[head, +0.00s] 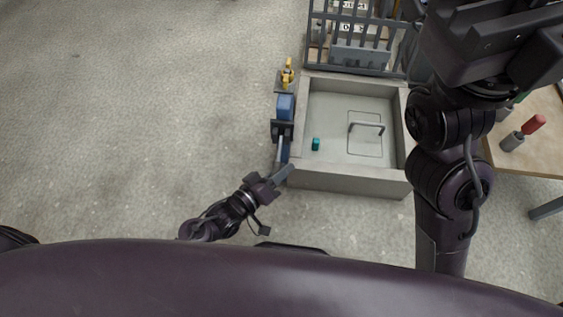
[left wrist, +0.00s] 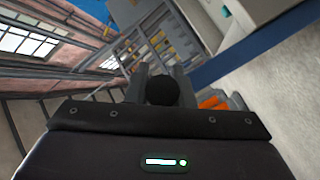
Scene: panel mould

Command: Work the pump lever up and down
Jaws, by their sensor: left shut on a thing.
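The pump stands at the left side of the grey basin, with a blue body (head: 285,106) and a dark bracket below it. Its pale metal lever (head: 279,149) reaches toward me from the bracket. My left gripper (head: 284,174) is at the near end of the lever and shut on it. In the left wrist view, a round black knob (left wrist: 162,91) sits between the grey fingers. The fingers hide part of the lever's end. My right arm rises at the right; the dark housing at its end (head: 490,45) shows large, but its fingertips cannot be made out.
The grey basin (head: 350,180) has a hatch with a bar handle (head: 367,126) and a small teal block (head: 316,144) inside. A grey barred rack (head: 350,68) stands behind. A wooden table (head: 487,150) with a red-handled tool (head: 533,125) is right. Floor at left is clear.

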